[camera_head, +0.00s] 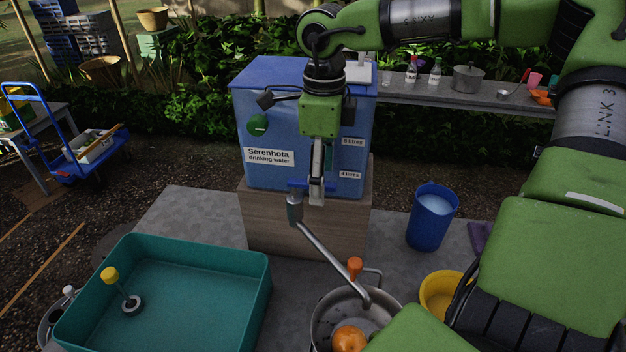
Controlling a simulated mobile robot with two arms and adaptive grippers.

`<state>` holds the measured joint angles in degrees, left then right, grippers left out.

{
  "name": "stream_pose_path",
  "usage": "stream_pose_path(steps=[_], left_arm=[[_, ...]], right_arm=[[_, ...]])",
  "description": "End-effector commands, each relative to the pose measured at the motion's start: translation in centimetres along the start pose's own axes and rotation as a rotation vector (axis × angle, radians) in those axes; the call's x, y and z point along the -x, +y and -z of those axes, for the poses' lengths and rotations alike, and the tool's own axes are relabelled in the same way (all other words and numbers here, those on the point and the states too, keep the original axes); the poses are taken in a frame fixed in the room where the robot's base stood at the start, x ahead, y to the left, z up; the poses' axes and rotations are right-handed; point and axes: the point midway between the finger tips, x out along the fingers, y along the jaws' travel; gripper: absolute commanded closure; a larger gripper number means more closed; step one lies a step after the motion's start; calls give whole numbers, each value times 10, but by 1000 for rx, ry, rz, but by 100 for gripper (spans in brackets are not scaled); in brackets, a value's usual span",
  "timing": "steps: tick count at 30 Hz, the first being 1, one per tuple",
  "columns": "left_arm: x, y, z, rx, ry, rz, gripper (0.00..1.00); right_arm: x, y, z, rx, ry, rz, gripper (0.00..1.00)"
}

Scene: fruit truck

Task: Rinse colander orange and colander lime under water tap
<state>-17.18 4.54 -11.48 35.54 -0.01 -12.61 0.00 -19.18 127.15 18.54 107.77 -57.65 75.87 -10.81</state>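A blue "Serenhota drinking water" dispenser (265,178) stands on a wooden block. A blue tap lever (297,186) is at its front, with a grey spout (294,212) and a metal tube slanting down to the right. My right gripper (316,196) reaches down at the lever; its fingers are close together and seen edge-on, so I cannot tell if they grip it. At bottom centre a round metal vessel (316,322), perhaps the colander, holds an orange (349,339). My arm hides part of it. I see no lime and no running water. My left gripper is not in view.
A teal tub (190,243) with a yellow-knobbed stopper (111,276) stands at lower left. A blue bucket (431,215) and a yellow bowl (436,293) are at right. A shelf (400,97) behind holds bottles and a pot. A blue cart (80,168) is far left.

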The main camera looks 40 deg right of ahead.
Motion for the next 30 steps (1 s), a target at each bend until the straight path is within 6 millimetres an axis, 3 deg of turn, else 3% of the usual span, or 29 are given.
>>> stream_pose_path(steps=[8, 24, 30], left_arm=[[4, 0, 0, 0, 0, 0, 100], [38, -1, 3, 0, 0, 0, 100], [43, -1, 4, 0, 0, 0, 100]], right_arm=[[6, 0, 0, 0, 0, 0, 38], [61, 0, 0, -2, 0, -1, 38], [71, 0, 0, -1, 0, -1, 38]])
